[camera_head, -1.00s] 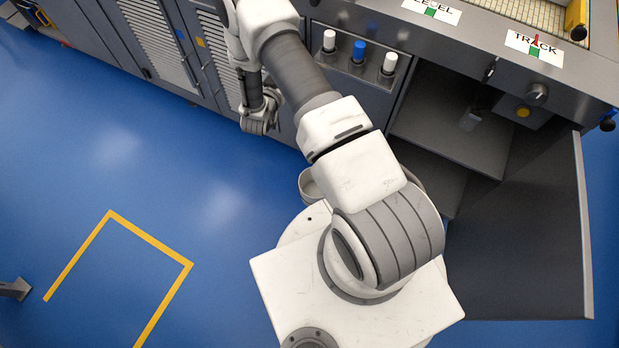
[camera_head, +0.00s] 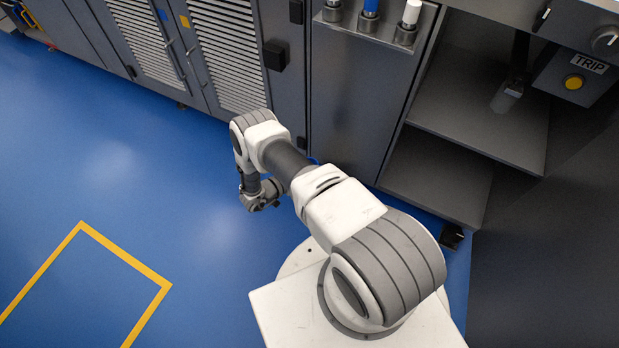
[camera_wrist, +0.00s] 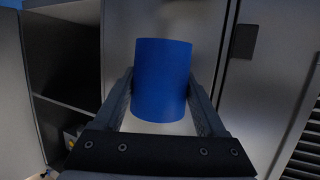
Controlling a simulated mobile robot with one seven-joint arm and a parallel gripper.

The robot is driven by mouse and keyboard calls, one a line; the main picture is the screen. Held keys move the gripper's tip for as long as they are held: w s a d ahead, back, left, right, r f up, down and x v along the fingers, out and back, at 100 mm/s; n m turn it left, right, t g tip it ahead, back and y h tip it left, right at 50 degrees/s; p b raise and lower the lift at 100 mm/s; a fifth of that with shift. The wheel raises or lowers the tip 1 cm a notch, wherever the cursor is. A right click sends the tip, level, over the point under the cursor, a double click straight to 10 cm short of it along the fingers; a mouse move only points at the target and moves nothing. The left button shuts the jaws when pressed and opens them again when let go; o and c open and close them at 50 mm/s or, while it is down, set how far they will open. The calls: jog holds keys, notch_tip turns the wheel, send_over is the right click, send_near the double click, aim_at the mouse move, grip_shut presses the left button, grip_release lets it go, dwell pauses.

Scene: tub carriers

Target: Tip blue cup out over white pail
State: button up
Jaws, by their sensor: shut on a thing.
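The blue cup (camera_wrist: 162,82) fills the middle of the wrist view. My gripper (camera_wrist: 160,76) is shut on it, with a dark finger along each side. The cup's contents are hidden. In the head view, a small blue patch (camera_head: 314,160) shows behind my forearm and may be the cup; my fingers are hidden there. I cannot make out the white pail in either current view. A pale area lies just past the cup's lower edge in the wrist view, but I cannot tell what it is.
Grey cabinets with louvred doors (camera_head: 228,50) stand close behind my arm. An open shelf bay (camera_head: 480,105) is to their right, with a TRIP button box (camera_head: 575,75) above. Blue floor (camera_head: 100,160) with a yellow outline (camera_head: 125,258) is clear at the left.

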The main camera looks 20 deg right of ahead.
jog(key=shift+s+f, duration=0.2)
jog(key=shift+f, duration=0.25)
jog(key=shift+a+f+m+g+y, duration=0.2)
jog(key=shift+f+y, duration=0.45)
jog(key=shift+y, duration=0.35)
jog(key=shift+a+f+m+g+y, duration=0.2)
jog(key=shift+f+y, duration=0.45)
jog(key=shift+y, duration=0.35)
jog(key=shift+d+f+m+g+y, duration=0.15)
jog(key=shift+f+m+y, duration=0.2)
jog(key=shift+y, duration=1.75)
jog(key=shift+d+f+m+g+y, duration=0.15)
jog(key=shift+f+y, duration=0.3)
jog(key=shift+y, duration=1.65)
jog(key=shift+d+f+m+y, duration=0.2)
jog(key=shift+f+y, duration=0.2)
jog(key=shift+y, duration=1.7)
jog(key=shift+a+r, duration=0.1)
